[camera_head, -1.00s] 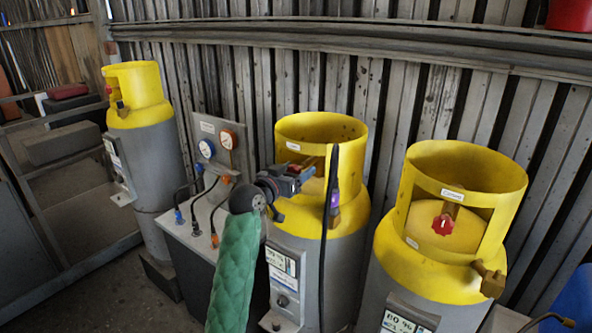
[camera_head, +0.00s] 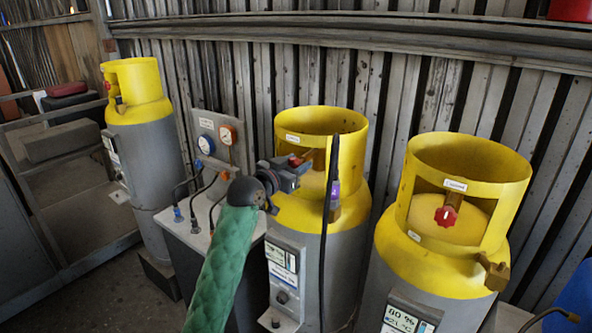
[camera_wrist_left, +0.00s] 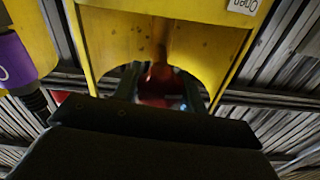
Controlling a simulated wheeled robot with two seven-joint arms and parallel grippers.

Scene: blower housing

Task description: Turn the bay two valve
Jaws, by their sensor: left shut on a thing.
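The middle gas cylinder has a yellow collar (camera_head: 320,118) with an opening that faces me. My left gripper (camera_head: 303,163) reaches into this opening and is shut on a red valve knob. In the left wrist view the knob (camera_wrist_left: 155,92) sits between the dark fingers, below a brass-coloured stem (camera_wrist_left: 160,58). The fingers and the wrist hide much of the knob. A white label, seemingly reading "Open", is on the collar (camera_wrist_left: 243,5). My right gripper is not in view.
A black hose with a purple band (camera_head: 335,188) hangs in front of the middle cylinder. The right cylinder (camera_head: 465,150) has its own red knob (camera_head: 446,216) and brass outlet. A gauge panel (camera_head: 218,141) and another cylinder (camera_head: 136,85) stand left. Corrugated wall is behind.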

